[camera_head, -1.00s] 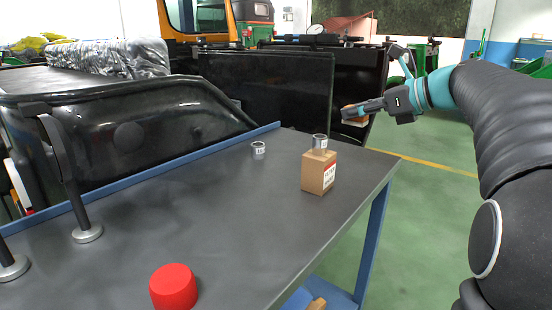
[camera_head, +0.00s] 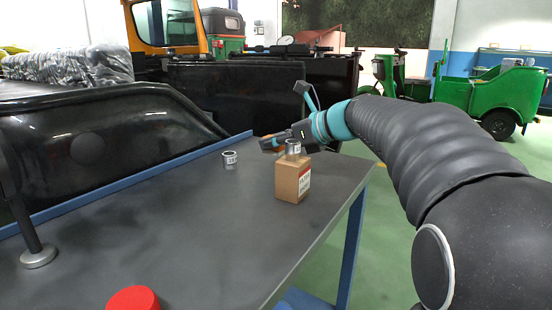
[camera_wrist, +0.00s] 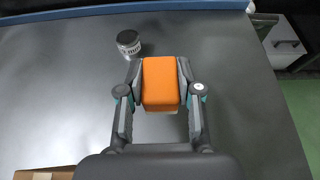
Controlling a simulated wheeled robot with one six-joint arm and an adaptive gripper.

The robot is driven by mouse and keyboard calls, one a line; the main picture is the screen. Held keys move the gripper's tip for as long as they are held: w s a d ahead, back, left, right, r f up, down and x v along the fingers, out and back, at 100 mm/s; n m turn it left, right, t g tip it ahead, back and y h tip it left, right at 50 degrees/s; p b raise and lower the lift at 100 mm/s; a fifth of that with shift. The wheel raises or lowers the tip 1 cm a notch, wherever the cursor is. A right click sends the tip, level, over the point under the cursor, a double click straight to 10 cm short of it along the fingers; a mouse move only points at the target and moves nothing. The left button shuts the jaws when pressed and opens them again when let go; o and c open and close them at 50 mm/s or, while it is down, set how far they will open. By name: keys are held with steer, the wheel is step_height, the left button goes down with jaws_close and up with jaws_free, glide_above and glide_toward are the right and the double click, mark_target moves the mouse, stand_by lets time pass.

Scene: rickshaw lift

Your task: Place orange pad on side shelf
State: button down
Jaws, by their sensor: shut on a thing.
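My gripper (camera_wrist: 160,85) is shut on the orange pad (camera_wrist: 161,82), a rounded block held between its two fingers over the grey tabletop. In the head view my gripper (camera_head: 268,144) is over the far part of the table, just behind the cardboard box, and the pad is mostly hidden there. The gap between pad and tabletop is hard to judge. I cannot tell for certain which surface is the side shelf; a blue lower shelf (camera_head: 302,299) shows partly under the table's right edge.
The table's middle is clear.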

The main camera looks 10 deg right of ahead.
steer(key=shift+f+b, duration=0.55)
steer(key=shift+f, duration=1.4)
steer(key=shift+f, duration=0.1)
steer(key=c, duration=0.8)
jaws_free()
steer(key=shift+o, duration=0.2)
